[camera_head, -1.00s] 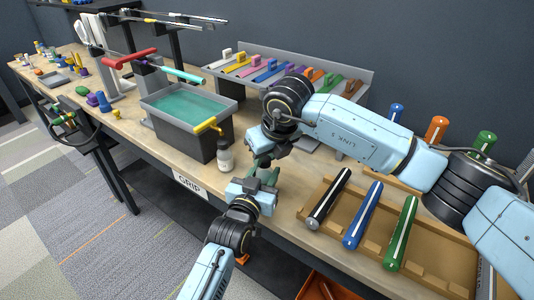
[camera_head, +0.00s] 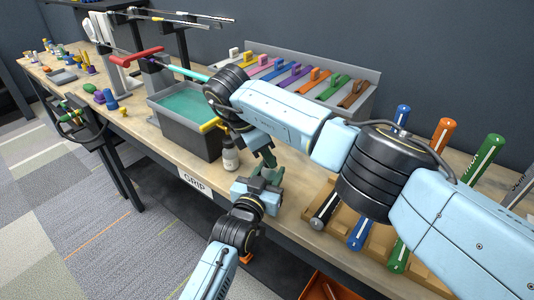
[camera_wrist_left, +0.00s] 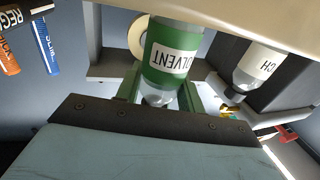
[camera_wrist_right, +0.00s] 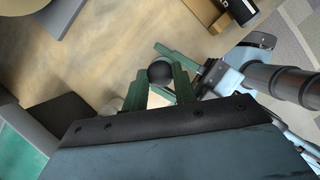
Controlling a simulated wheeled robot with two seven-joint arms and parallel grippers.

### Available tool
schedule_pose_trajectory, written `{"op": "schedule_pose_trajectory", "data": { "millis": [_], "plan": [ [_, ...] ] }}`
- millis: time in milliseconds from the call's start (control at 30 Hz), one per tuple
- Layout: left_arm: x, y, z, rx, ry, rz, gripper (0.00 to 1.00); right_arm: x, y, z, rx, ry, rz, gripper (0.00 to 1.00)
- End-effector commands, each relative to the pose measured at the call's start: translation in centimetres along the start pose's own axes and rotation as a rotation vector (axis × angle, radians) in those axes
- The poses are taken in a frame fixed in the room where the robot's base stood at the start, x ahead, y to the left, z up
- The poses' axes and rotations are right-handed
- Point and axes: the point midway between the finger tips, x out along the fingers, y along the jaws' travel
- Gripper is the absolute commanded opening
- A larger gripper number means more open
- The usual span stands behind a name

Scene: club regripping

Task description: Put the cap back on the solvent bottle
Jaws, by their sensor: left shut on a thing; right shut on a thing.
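The solvent bottle (camera_wrist_left: 160,58) has a green label and a clear shoulder; it shows in the left wrist view, where the picture is upside down. My left gripper (camera_wrist_left: 160,98) is shut around it. In the head view my left gripper (camera_head: 272,177) is at the bench's front edge, and the bottle is mostly hidden. My right gripper (camera_head: 266,157) is just above it. In the right wrist view my right gripper (camera_wrist_right: 160,82) is shut on the round black cap (camera_wrist_right: 160,71). The bottle mouth is hidden, so I cannot tell whether the cap touches it.
A white-labelled bottle with a black cap (camera_head: 230,157) stands close to the left of the grippers. A grey tub of green liquid (camera_head: 186,142) is behind it. Club grips lie in a wooden rack (camera_head: 377,240) to the right. Bare bench (camera_head: 291,165) lies between.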

Motion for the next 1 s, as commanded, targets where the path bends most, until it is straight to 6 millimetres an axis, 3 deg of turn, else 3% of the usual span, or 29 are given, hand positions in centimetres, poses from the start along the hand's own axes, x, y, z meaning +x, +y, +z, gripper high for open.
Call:
{"op": "schedule_pose_trajectory", "data": {
  "millis": [333,367,533,833,1000],
  "plan": [
    [0.0,0.0,0.1,-0.001,-0.002,0.0,0.0,0.0,0.0,0.1,0.028,-0.001,-0.009,0.06],
    [0.0,0.0,0.1,-0.001,-0.002,0.0,0.0,0.0,0.0,0.1,0.028,0.0,-0.009,0.28],
    [0.0,0.0,0.1,-0.001,-0.002,0.0,0.0,0.0,0.0,0.1,0.027,0.0,-0.009,0.49],
    [0.0,0.0,0.1,-0.001,-0.002,0.0,0.0,-0.1,0.0,0.1,0.025,0.001,-0.009,0.49],
    [0.0,0.0,0.1,-0.001,-0.002,0.0,0.0,-1.6,0.1,0.7,0.026,0.0,-0.006,0.49]
  ]
}}
